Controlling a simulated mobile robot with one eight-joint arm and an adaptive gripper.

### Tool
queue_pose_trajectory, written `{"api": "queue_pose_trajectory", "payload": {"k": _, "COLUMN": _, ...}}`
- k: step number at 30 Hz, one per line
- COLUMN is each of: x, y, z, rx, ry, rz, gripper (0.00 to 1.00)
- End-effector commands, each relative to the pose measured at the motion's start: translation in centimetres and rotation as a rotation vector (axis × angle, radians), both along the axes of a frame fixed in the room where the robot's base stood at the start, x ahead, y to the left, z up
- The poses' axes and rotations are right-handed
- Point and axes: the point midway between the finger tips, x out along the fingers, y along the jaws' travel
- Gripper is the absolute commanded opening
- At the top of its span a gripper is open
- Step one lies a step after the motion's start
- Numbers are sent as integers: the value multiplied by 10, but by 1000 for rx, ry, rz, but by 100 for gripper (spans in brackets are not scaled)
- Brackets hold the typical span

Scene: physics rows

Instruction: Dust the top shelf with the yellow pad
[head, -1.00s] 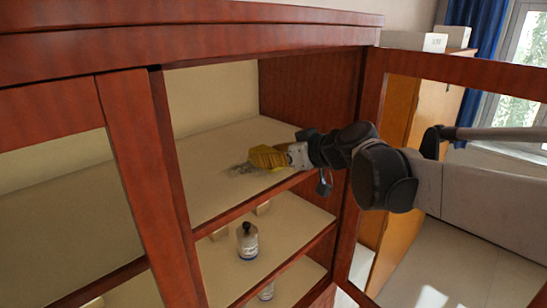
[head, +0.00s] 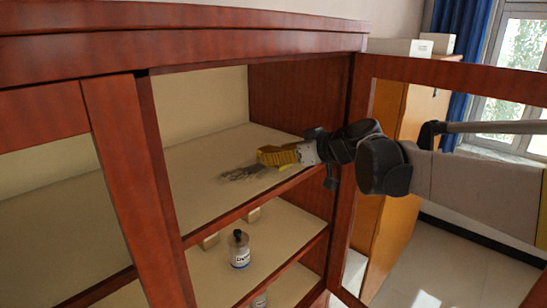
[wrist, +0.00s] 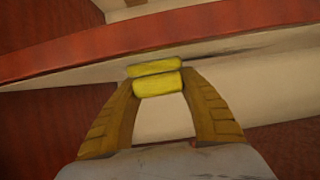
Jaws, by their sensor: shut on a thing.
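The yellow pad (wrist: 158,82) is held between the fingertips of my gripper (wrist: 158,90), which is shut on it. In the head view my gripper (head: 284,156) reaches into the cabinet from the right, low over the top shelf (head: 200,165). Its yellow end is at the shelf's surface; the head view does not clearly separate pad from fingers. A grey dust smudge (head: 240,173) lies on the shelf just left of my gripper. I cannot tell for sure whether the pad touches the shelf.
The open glass door frame (head: 460,72) stands to the right, near my arm. A cabinet side wall (head: 290,100) is behind my gripper. A labelled bottle (head: 239,250) stands on the shelf below. The left part of the top shelf is clear.

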Motion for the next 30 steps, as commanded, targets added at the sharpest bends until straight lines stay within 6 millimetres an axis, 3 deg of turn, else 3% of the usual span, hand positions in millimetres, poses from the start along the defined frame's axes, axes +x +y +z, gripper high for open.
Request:
{"api": "queue_pose_trajectory", "payload": {"k": 6, "x": 16, "y": -14, "z": 1, "rx": 2, "ry": 0, "rz": -2, "gripper": 13}}
{"api": "queue_pose_trajectory", "payload": {"k": 13, "x": 18, "y": -15, "z": -1, "rx": 1, "ry": 0, "rz": 0, "gripper": 13}}
{"api": "queue_pose_trajectory", "payload": {"k": 30, "x": -15, "y": 13, "z": -5, "rx": -1, "ry": 3, "rz": 7, "gripper": 13}}
